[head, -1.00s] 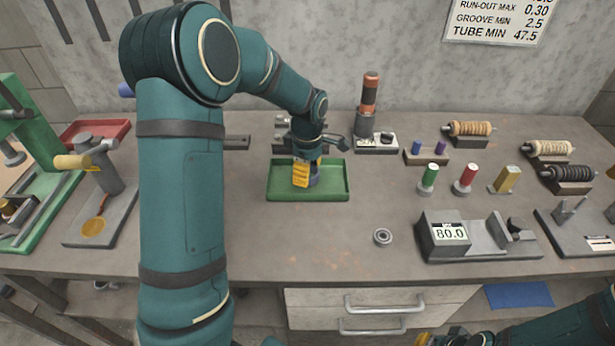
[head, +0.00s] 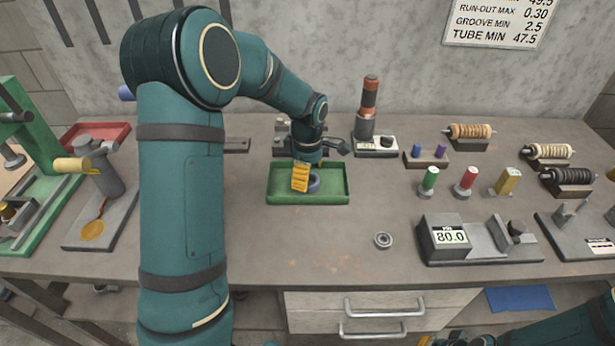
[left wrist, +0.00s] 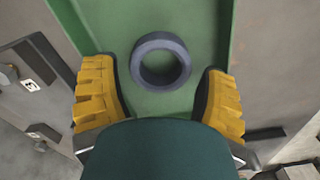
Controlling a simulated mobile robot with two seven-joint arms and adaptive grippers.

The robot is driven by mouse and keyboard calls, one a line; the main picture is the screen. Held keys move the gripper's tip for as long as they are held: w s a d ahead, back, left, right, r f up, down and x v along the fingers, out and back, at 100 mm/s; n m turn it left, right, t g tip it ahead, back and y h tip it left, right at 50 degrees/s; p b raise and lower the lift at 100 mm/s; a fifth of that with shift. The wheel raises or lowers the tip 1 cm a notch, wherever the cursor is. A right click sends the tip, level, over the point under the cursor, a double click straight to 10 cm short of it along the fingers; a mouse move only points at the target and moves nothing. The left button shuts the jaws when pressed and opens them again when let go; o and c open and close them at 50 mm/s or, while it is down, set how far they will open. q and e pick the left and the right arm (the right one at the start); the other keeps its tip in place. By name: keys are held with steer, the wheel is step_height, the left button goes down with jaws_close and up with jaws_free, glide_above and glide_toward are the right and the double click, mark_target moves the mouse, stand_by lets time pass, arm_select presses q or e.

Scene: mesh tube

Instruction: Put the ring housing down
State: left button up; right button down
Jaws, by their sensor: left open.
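The ring housing is a dark blue-grey ring (left wrist: 160,38) that lies flat in the green tray (head: 334,197). In the head view the ring (head: 314,185) shows beside my left gripper's yellow finger. My left gripper (head: 303,178) is over the tray. In the left wrist view its yellow fingers (left wrist: 158,95) are spread wide, one to each side of the ring, with a gap to it on both sides. Nothing is held between them. My right gripper is at most a yellow sliver at the head view's bottom edge, and its fingers cannot be read.
A small metal bearing (head: 383,240) lies on the bench in front of the tray. A gauge reading 80.0 (head: 447,237) stands to its right. Red and green cylinders and spools stand at the right. A green press (head: 40,180) stands at the far left. Bench around the bearing is clear.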

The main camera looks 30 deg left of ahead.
arm_select(q)
step_height(320, 180, up, 11)
steer(key=p, duration=0.2)
steer(key=shift+f, duration=0.15)
steer(key=shift+s, duration=0.1)
stand_by(0.4)
